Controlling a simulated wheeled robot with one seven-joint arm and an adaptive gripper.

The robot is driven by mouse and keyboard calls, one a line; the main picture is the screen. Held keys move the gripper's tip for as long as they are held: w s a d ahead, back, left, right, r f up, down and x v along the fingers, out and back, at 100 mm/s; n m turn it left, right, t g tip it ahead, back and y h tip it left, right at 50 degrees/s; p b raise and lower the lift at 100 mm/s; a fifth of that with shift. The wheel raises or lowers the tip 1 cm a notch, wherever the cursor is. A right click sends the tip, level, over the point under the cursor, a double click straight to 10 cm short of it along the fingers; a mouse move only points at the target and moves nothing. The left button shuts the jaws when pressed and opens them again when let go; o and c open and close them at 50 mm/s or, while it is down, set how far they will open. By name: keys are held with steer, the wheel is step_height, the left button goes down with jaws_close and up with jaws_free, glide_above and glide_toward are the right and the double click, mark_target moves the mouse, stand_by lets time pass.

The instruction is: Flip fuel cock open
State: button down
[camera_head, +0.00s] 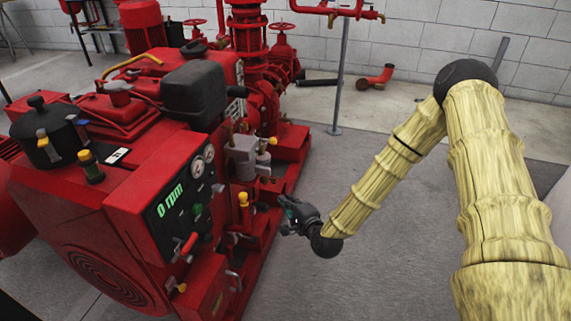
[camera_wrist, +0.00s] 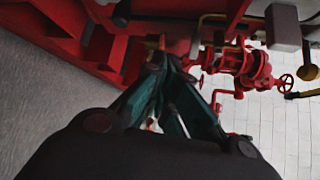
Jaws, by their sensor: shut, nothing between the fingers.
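The red engine pumpset (camera_head: 120,215) fills the left of the head view. I cannot tell for certain which small fitting is the fuel cock. Small yellow-tipped fittings show on the engine's near right side: one upright (camera_head: 244,199) low by the panel and one higher up (camera_head: 272,141). My gripper (camera_head: 284,205) is beside this side, just right of the low yellow fitting. In the wrist view my gripper (camera_wrist: 162,64) has its green fingers drawn together and empty, pointing toward red framework. Contact with any part cannot be told.
Red pipework with a handwheel (camera_wrist: 307,72) shows at right in the wrist view. Grey floor (camera_head: 370,245) right of the engine is clear. A thin post (camera_head: 339,80) stands behind.

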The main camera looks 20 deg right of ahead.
steer(key=w+d+r+m+t+h+b, duration=0.2)
steer(key=w+d+m+t+b, duration=0.2)
steer(key=w+d+m+b, duration=0.2)
steer(key=shift+w+d+r+t+b, duration=0.35)
steer(key=shift+d+t+b, duration=0.05)
steer(key=shift+d+b, duration=0.55)
steer(key=w+a+r+b, duration=0.1)
steer(key=w+r+b, duration=0.1)
steer(key=w, duration=0.4)
steer(key=w+a+r+b, duration=0.1)
steer(key=w+r+b, duration=0.1)
steer(key=w+b, duration=0.2)
steer(key=shift+w+a, duration=0.4)
steer(key=shift+w, duration=0.7)
steer(key=shift+d, duration=0.1)
